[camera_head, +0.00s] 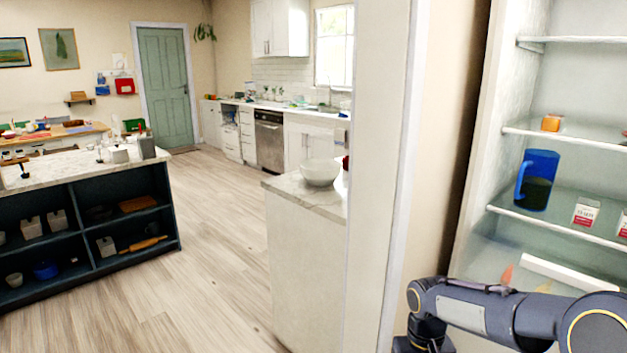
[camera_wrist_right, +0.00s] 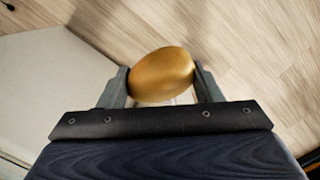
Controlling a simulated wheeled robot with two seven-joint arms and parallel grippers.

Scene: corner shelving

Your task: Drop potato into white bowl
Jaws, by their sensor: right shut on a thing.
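A golden-brown potato (camera_wrist_right: 162,74) is held between the two fingers of my right gripper (camera_wrist_right: 162,84) in the right wrist view. The gripper is shut on it, with wooden floor visible beyond. In the head view my right arm shows at the lower right, but the potato and the fingertips are not visible there. A white bowl (camera_head: 320,172) stands upright on the end of a marble-topped counter, left of the wall edge and apart from my arm. The bowl's inside is mostly hidden. My left gripper is not in view.
Shelves at the right hold a blue pitcher (camera_head: 536,180), an orange block (camera_head: 551,123) and small boxes (camera_head: 585,212). A wall end (camera_head: 378,180) stands between the shelves and the bowl's counter (camera_head: 300,192). A dark island (camera_head: 95,165) is at left. The wooden floor (camera_head: 205,240) between is clear.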

